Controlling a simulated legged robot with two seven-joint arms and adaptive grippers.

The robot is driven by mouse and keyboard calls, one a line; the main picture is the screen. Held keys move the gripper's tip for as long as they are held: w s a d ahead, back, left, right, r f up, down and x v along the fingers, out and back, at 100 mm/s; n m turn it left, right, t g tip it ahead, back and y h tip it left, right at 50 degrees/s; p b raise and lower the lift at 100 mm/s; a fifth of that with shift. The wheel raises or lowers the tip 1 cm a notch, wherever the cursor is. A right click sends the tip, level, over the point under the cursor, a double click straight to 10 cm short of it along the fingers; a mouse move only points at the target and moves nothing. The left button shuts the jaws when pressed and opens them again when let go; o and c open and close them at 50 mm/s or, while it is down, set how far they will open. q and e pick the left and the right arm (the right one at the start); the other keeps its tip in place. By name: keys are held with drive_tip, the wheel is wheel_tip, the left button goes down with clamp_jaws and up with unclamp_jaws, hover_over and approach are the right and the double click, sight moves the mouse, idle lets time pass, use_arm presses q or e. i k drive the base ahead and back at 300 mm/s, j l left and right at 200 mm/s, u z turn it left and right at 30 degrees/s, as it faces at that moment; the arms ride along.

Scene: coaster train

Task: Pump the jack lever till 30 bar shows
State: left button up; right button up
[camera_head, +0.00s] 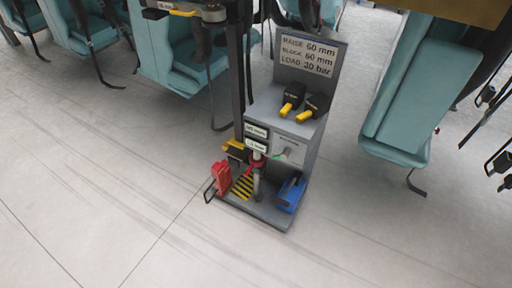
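A grey jack stand (262,103) stands on the floor right of centre. Its sign (307,58) reads "RAISE 60 mm, BLOCK 60 mm, LOAD 30 bar". Two small readouts (256,139) sit on its front, too small to read. Beside them is a pale panel (289,151) with a small green mark; I cannot tell whether it is the gauge. A red unit (222,178) with a dark handle stands at the base's left edge. I cannot tell which part is the jack lever. Neither of my grippers shows.
Two black blocks with yellow ends (291,99) (315,106) lie on the stand's shelf. A blue part (290,193) and a yellow-black striped plate (243,187) are on its base. Teal seats (182,62) (405,105) with hanging straps flank the stand. The floor in front is clear.

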sight(281, 201)
drive_tip(key=i+j, duration=0.3)
drive_tip(key=j, duration=0.15)
drive_tip(key=i+j, duration=0.25)
drive_tip(key=j, duration=0.2)
drive_tip(key=i+j, duration=0.3)
drive_tip(key=j, duration=0.15)
drive_tip(key=u, duration=0.05)
